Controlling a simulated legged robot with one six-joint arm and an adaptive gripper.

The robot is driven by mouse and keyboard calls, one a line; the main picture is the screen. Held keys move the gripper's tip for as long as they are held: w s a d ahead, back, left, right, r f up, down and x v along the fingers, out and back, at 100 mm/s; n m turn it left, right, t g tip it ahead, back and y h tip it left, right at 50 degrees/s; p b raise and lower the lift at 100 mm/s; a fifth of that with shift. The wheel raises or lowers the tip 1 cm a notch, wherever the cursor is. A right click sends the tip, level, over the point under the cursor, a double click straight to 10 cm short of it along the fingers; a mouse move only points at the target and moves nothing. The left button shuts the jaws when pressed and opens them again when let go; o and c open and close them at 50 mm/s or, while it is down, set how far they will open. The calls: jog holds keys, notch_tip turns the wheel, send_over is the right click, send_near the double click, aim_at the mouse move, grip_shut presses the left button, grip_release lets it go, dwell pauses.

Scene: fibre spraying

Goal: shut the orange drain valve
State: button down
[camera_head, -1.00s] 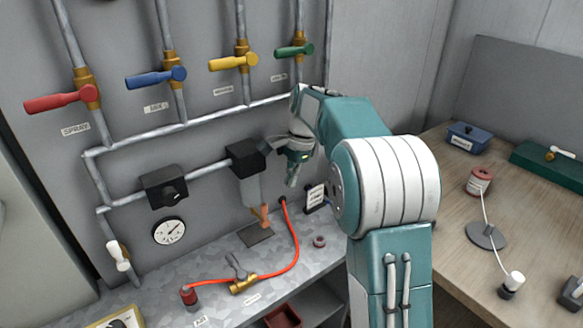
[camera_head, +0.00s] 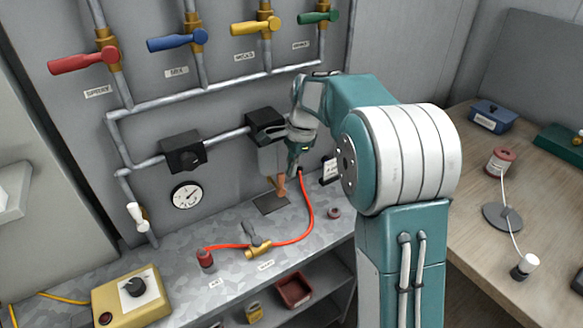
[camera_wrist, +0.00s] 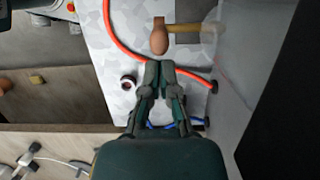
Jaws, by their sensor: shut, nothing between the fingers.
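The orange drain valve (camera_head: 280,187) hangs under the clear bowl (camera_head: 271,160) of the black-topped filter on the wall piping. Its orange-brown end also shows in the wrist view (camera_wrist: 160,40), just beyond my fingertips. My gripper (camera_head: 292,172) is beside the bowl, close to the valve on its right. In the wrist view my gripper (camera_wrist: 160,66) is shut with its fingertips together and nothing between them. A small gap seems to lie between the tips and the valve; whether they touch is hard to tell. My gripper partly hides the bowl's right side.
A red hose (camera_head: 309,215) curves over the metal bench, close to my gripper. A brass valve (camera_head: 258,251) and a small ring (camera_head: 334,212) lie on the bench. A dark plate (camera_head: 271,204) is below the drain valve. A gauge (camera_head: 187,196) is left of it.

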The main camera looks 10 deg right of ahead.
aim_at(277, 181)
jog(key=shift+s+a+r+t+h, duration=0.15)
jog(key=shift+a+h, duration=0.15)
jog(key=shift+h, duration=0.15)
jog(key=shift+s+a+r+t+h, duration=0.15)
jog(key=shift+a+h, duration=0.15)
jog(key=shift+h, duration=0.15)
jog(key=shift+a+h, duration=0.5)
jog(key=shift+h, duration=0.2)
jog(key=a+t+h, duration=0.1)
jog(key=h, duration=0.1)
jog(key=s+a+h, duration=0.1)
jog(key=h, duration=0.1)
jog(key=shift+a+f+t, duration=0.15)
jog(key=shift+a+t, duration=0.25)
jog(key=shift+s+a+f, duration=0.25)
jog(key=shift+a+f, duration=0.3)
jog(key=shift+a, duration=0.25)
jog(key=shift+s+a+f, duration=0.25)
jog(key=shift+a+f, duration=0.25)
jog(key=shift+a, duration=0.25)
jog(key=shift+d, duration=0.1)
jog(key=shift+w+d+f, duration=0.2)
jog(key=shift+d+f, duration=0.1)
jog(key=shift+d, duration=0.35)
